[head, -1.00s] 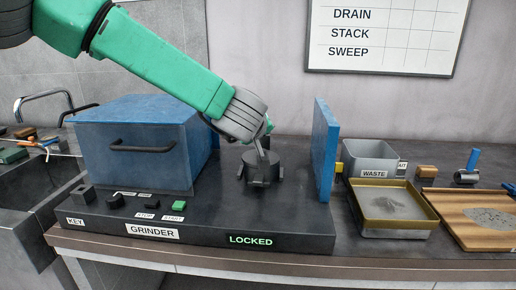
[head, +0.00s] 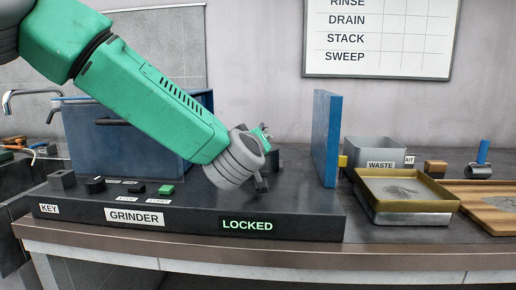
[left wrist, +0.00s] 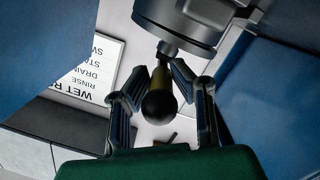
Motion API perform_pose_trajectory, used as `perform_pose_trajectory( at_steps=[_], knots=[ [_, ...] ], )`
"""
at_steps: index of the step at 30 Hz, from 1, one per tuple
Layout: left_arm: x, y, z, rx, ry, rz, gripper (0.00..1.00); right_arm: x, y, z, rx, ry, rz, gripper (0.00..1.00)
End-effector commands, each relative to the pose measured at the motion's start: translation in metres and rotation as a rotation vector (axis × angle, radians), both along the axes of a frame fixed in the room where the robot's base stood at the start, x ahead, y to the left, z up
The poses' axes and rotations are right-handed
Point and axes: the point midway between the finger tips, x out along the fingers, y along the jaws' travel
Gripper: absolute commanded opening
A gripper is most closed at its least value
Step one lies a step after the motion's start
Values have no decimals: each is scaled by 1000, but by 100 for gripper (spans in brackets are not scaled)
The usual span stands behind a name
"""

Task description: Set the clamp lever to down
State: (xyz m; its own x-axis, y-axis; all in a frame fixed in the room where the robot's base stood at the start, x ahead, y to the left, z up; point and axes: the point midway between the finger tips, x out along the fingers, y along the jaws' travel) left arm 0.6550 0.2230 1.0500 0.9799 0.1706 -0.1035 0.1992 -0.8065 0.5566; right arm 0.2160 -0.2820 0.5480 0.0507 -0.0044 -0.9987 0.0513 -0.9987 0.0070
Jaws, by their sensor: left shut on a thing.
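The clamp lever (left wrist: 159,104) shows in the left wrist view as a short brass-coloured stem with a dark round knob. It hangs from a dark grey cylindrical part (left wrist: 185,20). My left gripper (left wrist: 160,76) is shut on the lever, with a finger on each side of the stem. In the head view my left wrist hides most of the clamp area on the grinder base (head: 185,218), so the lever's angle is hard to tell there. A lit sign on the base reads LOCKED (head: 247,225). My right gripper is not in view.
A blue housing (head: 85,150) with a dark handle stands behind my left arm. An upright blue panel (head: 325,138) stands to the right of my wrist. Further right are a grey WASTE bin (head: 375,152) and a gold-rimmed tray (head: 405,207). Small controls line the base front.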

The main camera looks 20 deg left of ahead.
Motion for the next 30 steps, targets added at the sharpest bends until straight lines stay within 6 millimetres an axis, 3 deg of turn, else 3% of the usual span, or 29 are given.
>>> perform_pose_trajectory(
  at_steps=[12,13,15,30],
  knots=[
    [0,1,-8,2,11,0,0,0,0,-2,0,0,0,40],
    [0,1,-9,2,11,1,23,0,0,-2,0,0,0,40],
    [0,1,-9,2,11,1,39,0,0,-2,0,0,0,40],
    [0,1,-4,2,2,1,39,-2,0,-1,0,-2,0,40]
  ],
)
